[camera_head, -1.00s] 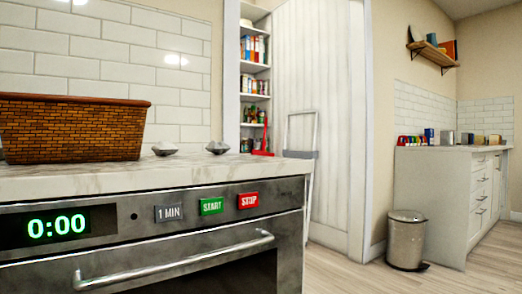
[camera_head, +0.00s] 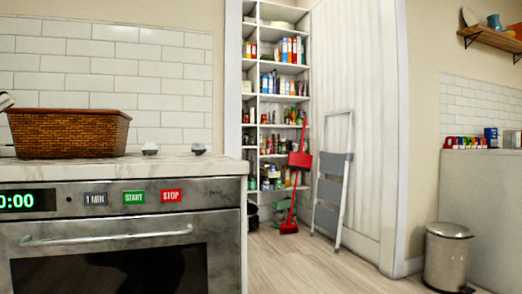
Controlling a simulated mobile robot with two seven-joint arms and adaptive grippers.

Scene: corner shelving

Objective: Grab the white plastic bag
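I cannot make out a white plastic bag in the head view. A tall set of white pantry shelves (camera_head: 285,68) stands in the corner behind the doorway, filled with books, jars and cans too small to tell apart. A pale item (camera_head: 5,100) is cut off at the left edge above the counter, and I cannot tell what it is. Neither of my grippers is in view.
An oven (camera_head: 120,233) under a marble counter (camera_head: 200,167) fills the left front; a wicker basket (camera_head: 68,133) stands on it. A red dustpan (camera_head: 300,160), grey stepladder (camera_head: 332,180) and metal bin (camera_head: 447,257) stand around clear wooden floor (camera_head: 320,270).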

